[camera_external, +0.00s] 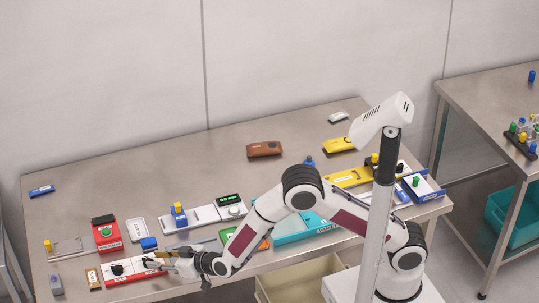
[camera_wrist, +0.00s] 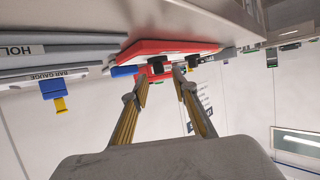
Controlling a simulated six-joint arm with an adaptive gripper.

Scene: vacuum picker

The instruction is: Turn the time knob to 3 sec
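A red-and-white panel (camera_external: 134,275) lies near the table's front left edge, with a black knob (camera_external: 118,269) on its left part. In the wrist view the scene is upside down, and the red panel (camera_wrist: 150,46) is beyond my fingers. Two black knobs show there, one at left (camera_wrist: 157,67) and one at right (camera_wrist: 192,60). I cannot read which is the time knob or its setting. My gripper (camera_external: 160,258) is at the panel's right end. In the wrist view my gripper (camera_wrist: 161,77) has its fingers apart, with nothing seen held between them.
A red box (camera_external: 107,237) with a black top stands behind the panel. A blue block (camera_external: 149,243) is close behind my gripper. A grey gauge with a yellow-and-blue piece (camera_external: 179,215) stands farther right. The back of the table is mostly clear.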

